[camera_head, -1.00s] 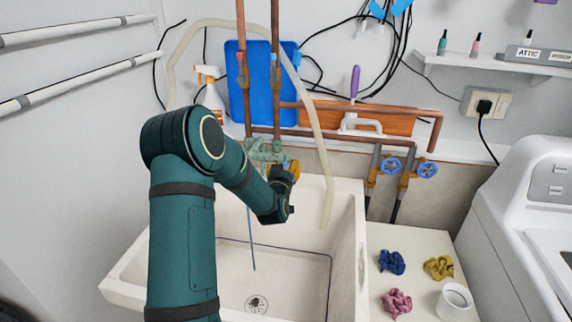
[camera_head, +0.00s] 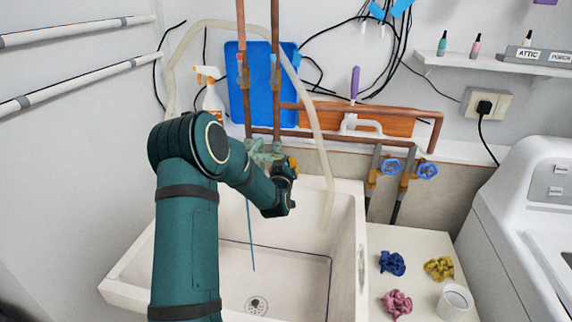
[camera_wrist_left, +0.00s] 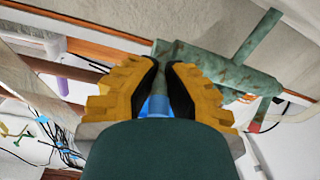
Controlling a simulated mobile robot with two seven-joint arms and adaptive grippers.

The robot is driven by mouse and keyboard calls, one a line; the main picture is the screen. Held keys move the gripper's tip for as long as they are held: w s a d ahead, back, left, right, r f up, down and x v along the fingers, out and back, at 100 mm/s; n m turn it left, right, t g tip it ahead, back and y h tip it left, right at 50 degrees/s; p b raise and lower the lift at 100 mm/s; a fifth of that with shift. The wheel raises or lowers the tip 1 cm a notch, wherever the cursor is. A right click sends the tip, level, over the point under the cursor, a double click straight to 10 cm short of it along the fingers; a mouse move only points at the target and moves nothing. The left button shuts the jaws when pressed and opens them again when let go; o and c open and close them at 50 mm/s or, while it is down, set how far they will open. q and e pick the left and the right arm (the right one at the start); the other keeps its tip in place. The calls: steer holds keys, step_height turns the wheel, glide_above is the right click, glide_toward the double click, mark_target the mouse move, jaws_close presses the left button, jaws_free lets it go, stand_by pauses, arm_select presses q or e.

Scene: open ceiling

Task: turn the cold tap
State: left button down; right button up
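The old green-patinated tap (camera_head: 264,150) is on the wall above the white sink, below two copper pipes. In the left wrist view, its green body and cross-shaped bar (camera_wrist_left: 235,60) fill the upper right, just beyond the fingertips. I cannot tell which handle is the cold one. My left gripper (camera_head: 293,163) is just right of the tap in the head view, mostly hidden by my wrist. In the wrist view, its yellow fingers (camera_wrist_left: 163,65) stand a narrow gap apart, with green tap metal behind the tips. Whether they touch it is unclear. My right gripper is not in view.
The sink (camera_head: 345,240) is below my arm. Two blue wheel valves (camera_head: 390,167) (camera_head: 427,171) are on the wall to the right. A spray bottle (camera_head: 211,100) stands behind left. Cloths and a white cup (camera_head: 455,300) are on the ledge beside the washing machine (camera_head: 525,210).

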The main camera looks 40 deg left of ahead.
arm_select(q)
steer(key=shift+r, duration=0.15)
steer(key=shift+w+r+g+p, duration=0.1)
steer(key=shift+r+g+p, duration=0.25)
steer(key=shift+p, duration=0.5)
steer(key=g+p, duration=0.1)
steer(key=p, duration=0.1)
steer(key=r+h+p, duration=0.1)
steer(key=p, duration=0.1)
steer(key=g+h+p, duration=0.1)
steer(key=p, duration=0.1)
steer(key=shift+w+a+r+g, duration=0.15)
steer(key=shift+w+r+g, duration=0.1)
steer(key=shift+g, duration=0.1)
steer(key=g+p, duration=0.1)
steer(key=p, duration=0.2)
steer(key=g+h+p, duration=0.1)
steer(key=p, duration=0.3)
steer(key=w+g+h+p, duration=0.1)
steer(key=g+p, duration=0.1)
steer(key=p, duration=0.2)
steer(key=shift+a+r, duration=0.35)
steer(key=shift+r, duration=0.05)
steer(key=shift+w+h+p, duration=0.1)
steer(key=shift+h+p, duration=0.2)
steer(key=shift+p, duration=0.15)
steer(key=c, duration=1)
jaws_free()
steer(key=shift+f, duration=0.2)
